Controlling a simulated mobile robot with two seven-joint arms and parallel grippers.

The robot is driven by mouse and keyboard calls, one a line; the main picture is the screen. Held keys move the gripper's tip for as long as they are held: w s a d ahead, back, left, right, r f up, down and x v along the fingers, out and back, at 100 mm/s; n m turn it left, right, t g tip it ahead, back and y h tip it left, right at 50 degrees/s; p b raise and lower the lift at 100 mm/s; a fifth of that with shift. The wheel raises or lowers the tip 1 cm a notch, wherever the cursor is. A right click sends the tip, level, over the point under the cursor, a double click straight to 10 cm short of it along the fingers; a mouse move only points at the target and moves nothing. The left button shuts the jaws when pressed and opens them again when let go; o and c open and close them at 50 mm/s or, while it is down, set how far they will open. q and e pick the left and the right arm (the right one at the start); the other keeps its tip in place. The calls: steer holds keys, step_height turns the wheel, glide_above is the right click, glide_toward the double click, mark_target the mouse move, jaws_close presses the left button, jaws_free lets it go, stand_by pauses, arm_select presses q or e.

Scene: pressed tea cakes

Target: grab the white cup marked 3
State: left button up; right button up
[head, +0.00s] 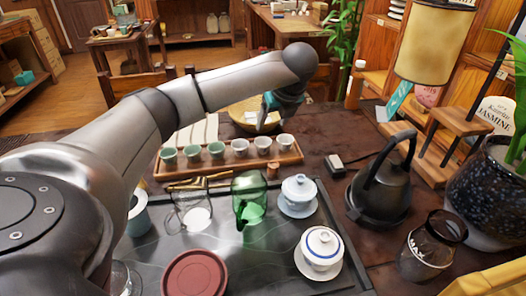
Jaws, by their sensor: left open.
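A row of small cups stands on a long wooden tray (222,169). The green cups are on the left: one (169,157), another (193,153) and a third (216,149). The white cups are on the right: the left one (240,148), the middle one (263,145) and the right one (286,142). I cannot read any number on them. My left gripper (268,118) is open and points down, above and behind the middle and right white cups in the picture. It appears empty, and its fingertips are small and partly hard to see. My right gripper is not in view.
A wicker basket (243,112) lies behind the gripper. In front are a green glass pitcher (249,196), a lidded white bowl (299,194), another with a blue rim (321,247) and a red-brown disc (194,274). A dark kettle (380,185) stands on the right.

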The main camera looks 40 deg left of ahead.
arm_select(q)
steer(key=b, duration=0.2)
glide_toward(263, 142)
steer(key=shift+s+a+f, duration=0.1)
steer(key=shift+a+f, duration=0.05)
steer(key=shift+f, duration=0.45)
steer(key=shift+s+a+f, duration=0.15)
steer(key=shift+f, duration=0.45)
steer(key=shift+b+x, duration=0.7)
steer(key=shift+x, duration=1.45)
steer(key=shift+b+x, duration=0.3)
steer(key=shift+x, duration=0.55)
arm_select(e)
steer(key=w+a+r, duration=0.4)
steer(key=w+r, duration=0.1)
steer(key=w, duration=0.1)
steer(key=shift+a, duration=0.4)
arm_select(q)
steer(key=shift+r, duration=0.1)
steer(key=shift+c, duration=0.3)
steer(key=c, duration=0.9)
steer(key=shift+r, duration=0.15)
